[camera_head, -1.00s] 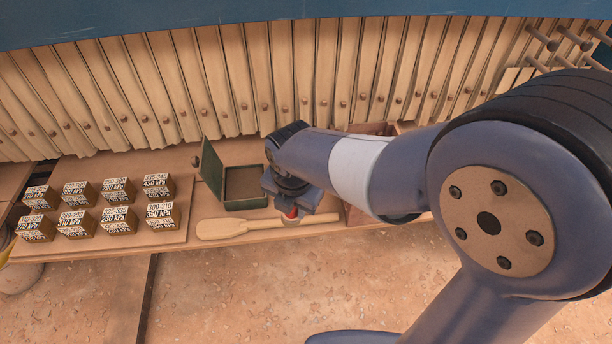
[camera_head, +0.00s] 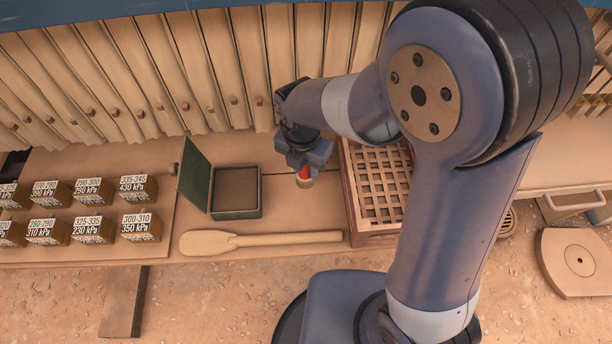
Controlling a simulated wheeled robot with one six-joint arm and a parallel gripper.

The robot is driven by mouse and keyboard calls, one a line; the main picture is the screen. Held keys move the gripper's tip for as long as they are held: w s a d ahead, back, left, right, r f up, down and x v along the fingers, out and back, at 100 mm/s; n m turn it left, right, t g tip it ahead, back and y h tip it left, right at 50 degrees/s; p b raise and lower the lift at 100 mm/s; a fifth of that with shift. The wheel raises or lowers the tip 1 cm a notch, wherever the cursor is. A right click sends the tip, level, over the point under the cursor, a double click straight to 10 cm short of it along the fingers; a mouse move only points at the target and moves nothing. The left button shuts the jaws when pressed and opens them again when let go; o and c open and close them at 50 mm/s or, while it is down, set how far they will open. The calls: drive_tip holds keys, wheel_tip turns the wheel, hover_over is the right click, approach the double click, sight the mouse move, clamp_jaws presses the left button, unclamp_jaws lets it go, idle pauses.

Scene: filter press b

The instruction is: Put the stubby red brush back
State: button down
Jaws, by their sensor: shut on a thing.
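The stubby red brush (camera_head: 304,173) shows as a small red piece with a paler end below my gripper (camera_head: 303,165). My gripper points down and is shut on the brush, over the bench between the green box and the slatted crate. The fingertips are small and partly hidden by the wrist. I cannot tell whether the brush's lower end touches the bench.
An open green box (camera_head: 236,212) stands left of my gripper. A wooden paddle (camera_head: 262,241) lies along the front edge. A slatted wooden crate (camera_head: 352,215) stands to the right. Several labelled blocks (camera_head: 92,231) stand at the left. Upright plates line the back.

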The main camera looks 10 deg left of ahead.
sight(305, 179)
drive_tip(key=shift+f, duration=2.7)
drive_tip(key=shift+f, duration=0.15)
drive_tip(key=c, duration=1.1)
unclamp_jaws()
drive_tip(key=shift+o, duration=0.2)
drive_tip(key=r, duration=1.2)
drive_tip(key=shift+s+a+r, duration=0.2)
drive_tip(key=shift+s, duration=0.1)
